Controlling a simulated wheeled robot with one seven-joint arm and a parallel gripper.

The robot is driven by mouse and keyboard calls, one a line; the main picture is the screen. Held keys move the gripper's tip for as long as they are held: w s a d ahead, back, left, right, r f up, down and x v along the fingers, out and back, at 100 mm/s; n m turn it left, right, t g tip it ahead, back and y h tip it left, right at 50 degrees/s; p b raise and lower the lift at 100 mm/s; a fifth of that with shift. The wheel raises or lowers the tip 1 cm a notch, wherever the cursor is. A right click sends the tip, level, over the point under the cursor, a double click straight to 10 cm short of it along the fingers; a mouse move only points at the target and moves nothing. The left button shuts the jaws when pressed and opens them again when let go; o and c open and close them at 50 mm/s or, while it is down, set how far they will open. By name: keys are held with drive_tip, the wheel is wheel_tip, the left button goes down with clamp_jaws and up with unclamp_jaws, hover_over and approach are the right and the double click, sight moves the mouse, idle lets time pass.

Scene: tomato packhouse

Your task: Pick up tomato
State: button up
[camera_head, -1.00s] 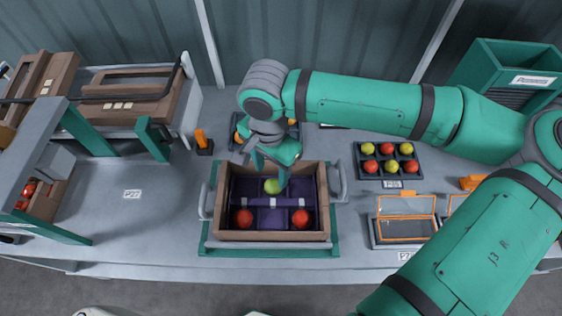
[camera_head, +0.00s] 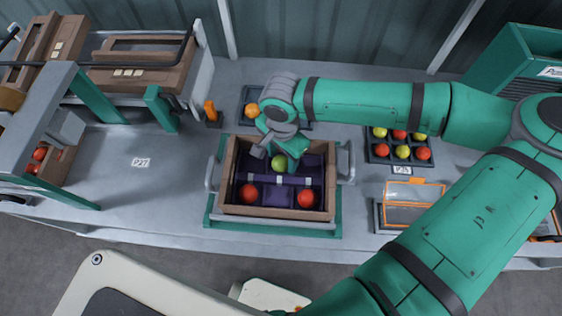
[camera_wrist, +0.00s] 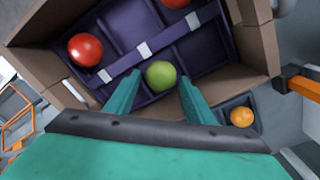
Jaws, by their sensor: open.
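A brown crate (camera_head: 231,163) with a purple divided insert stands on the grey bench, and three tomatoes lie in it. A green tomato (camera_head: 279,163) is in the back part; it also shows in the wrist view (camera_wrist: 161,75). Red tomatoes (camera_head: 249,192) and (camera_head: 306,198) lie at the front left and front right. In the wrist view one red tomato (camera_wrist: 85,50) is at upper left and the other is cut by the top edge. My gripper (camera_wrist: 155,92) is open, its two fingers on either side of the green tomato. I cannot tell whether they touch it.
A dark tray (camera_head: 376,155) of red and yellow-green tomatoes sits to the right. An orange tomato (camera_head: 252,111) lies in a tray behind the crate. An orange-framed clear box (camera_head: 405,213) is at the right.

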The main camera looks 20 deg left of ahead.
drive_tip(key=shift+f, duration=0.55)
drive_tip(key=c, duration=0.5)
drive_tip(key=shift+c, duration=0.2)
drive_tip(key=shift+r, duration=0.1)
